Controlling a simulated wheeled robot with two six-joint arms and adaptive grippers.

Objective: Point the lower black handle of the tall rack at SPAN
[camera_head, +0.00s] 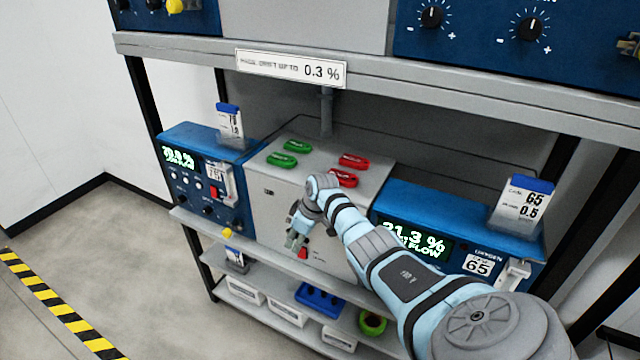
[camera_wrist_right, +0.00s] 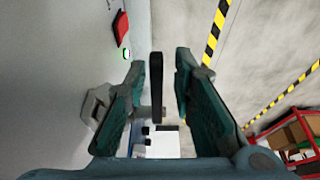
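In the head view my right gripper (camera_head: 297,240) is at the front of the grey-white cabinet on the middle shelf of the tall rack (camera_head: 265,215). In the right wrist view the two fingers of this gripper (camera_wrist_right: 158,72) are apart. A black bar-shaped handle (camera_wrist_right: 156,100) shows between them, with a visible gap on each side. In the head view the arm and gripper hide the handle. I cannot read a SPAN mark in either view. My left gripper is not in view.
Green clips (camera_head: 290,146) and red clips (camera_head: 353,160) lie on the cabinet. Blue analysers stand left (camera_head: 212,150) and right (camera_head: 430,205) of it. A red switch (camera_head: 303,253) is near the gripper; the wrist view shows a red part (camera_wrist_right: 121,28). Floor at left is clear.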

